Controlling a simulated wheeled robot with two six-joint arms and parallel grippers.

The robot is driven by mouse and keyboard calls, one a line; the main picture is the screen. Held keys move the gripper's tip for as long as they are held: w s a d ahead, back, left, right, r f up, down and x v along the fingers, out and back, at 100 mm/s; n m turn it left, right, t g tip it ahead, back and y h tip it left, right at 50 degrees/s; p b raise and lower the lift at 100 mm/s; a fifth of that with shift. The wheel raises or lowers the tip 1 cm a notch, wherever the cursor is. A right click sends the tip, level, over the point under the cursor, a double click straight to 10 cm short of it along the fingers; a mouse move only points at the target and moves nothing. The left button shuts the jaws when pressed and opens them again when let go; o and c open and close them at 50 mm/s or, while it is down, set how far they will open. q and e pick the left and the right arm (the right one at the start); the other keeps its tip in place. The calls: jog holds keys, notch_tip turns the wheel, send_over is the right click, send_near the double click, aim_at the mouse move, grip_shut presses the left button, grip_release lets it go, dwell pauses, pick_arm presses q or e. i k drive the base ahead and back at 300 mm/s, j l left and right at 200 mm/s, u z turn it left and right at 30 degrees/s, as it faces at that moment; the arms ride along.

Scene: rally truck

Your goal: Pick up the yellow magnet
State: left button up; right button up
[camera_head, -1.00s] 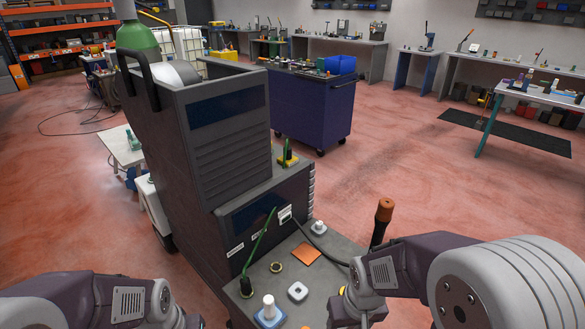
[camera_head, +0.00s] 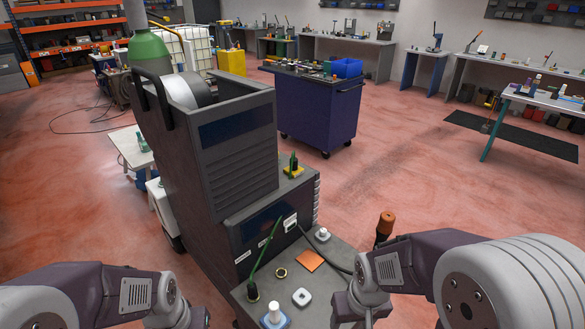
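A small yellow block (camera_head: 293,172) with a dark green upright piece sits on the ledge of the dark grey machine. A small yellowish ring (camera_head: 281,272) lies flat on the grey shelf (camera_head: 318,293) below. I cannot tell for sure which one is the yellow magnet. My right gripper (camera_head: 356,314) is over the shelf's right side, apart from both, and its fingertips are cut off by the bottom edge. My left gripper (camera_head: 192,320) is at the bottom edge, left of the shelf, and its fingers are barely in view. I see nothing held in either.
A tool with an orange handle (camera_head: 385,223) stands upright near my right arm. A blue cabinet (camera_head: 316,108) stands behind, with open floor around.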

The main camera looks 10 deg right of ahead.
aim_at(297, 171)
jog(key=i+j+u, duration=0.1)
jog(key=j, duration=0.35)
jog(key=i+j+u, duration=0.15)
jog(key=j, duration=0.25)
jog(key=i+j+u, duration=0.1)
jog(key=j, duration=0.3)
jog(key=i, duration=0.1)
